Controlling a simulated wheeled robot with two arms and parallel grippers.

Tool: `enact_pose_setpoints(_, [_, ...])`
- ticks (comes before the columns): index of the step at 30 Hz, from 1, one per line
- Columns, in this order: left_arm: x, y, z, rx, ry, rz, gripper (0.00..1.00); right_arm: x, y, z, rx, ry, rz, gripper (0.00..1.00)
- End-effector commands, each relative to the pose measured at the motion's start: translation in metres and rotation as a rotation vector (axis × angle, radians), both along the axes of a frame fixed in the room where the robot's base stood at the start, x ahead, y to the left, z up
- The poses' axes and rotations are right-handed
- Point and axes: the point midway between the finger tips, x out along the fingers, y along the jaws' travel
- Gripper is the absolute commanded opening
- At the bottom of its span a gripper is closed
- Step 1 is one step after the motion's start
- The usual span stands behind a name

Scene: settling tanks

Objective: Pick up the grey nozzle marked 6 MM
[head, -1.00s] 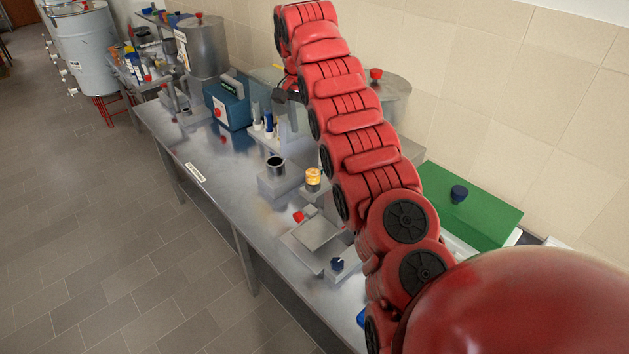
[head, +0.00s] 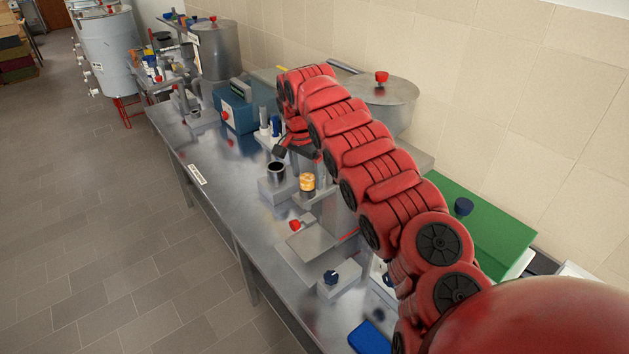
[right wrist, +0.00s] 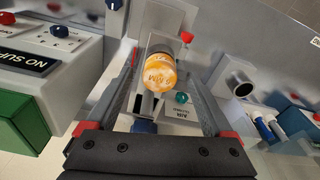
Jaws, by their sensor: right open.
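I cannot make out a 6 MM mark on any grey nozzle. My right gripper (head: 284,150) is over the steel bench (head: 222,178), behind the dark-mouthed metal cup (head: 277,168) and the orange-topped jar (head: 307,183). In the right wrist view its two fingers (right wrist: 165,90) are apart, with the orange-and-white jar (right wrist: 160,72) seen beyond and between them. I see no object gripped. My left gripper is not in view.
A large lidded pot (head: 385,95) stands behind my arm. A green box (head: 490,215) lies to the right. Bare bench top runs along the front edge.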

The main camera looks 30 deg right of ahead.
Motion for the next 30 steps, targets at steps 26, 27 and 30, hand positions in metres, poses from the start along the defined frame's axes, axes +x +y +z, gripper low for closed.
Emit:
enact_pose_setpoints(26, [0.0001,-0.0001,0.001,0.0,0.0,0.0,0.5,0.0008,0.0005,-0.0041,-0.002,-0.002,-0.002,0.0])
enact_pose_setpoints(27, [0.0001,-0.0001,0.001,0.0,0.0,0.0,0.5,0.0008,0.0005,-0.004,-0.002,-0.002,-0.002,0.0])
enact_pose_setpoints(30, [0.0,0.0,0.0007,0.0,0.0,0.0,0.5,0.0008,0.0004,-0.0035,-0.002,-0.002,-0.002,0.0])
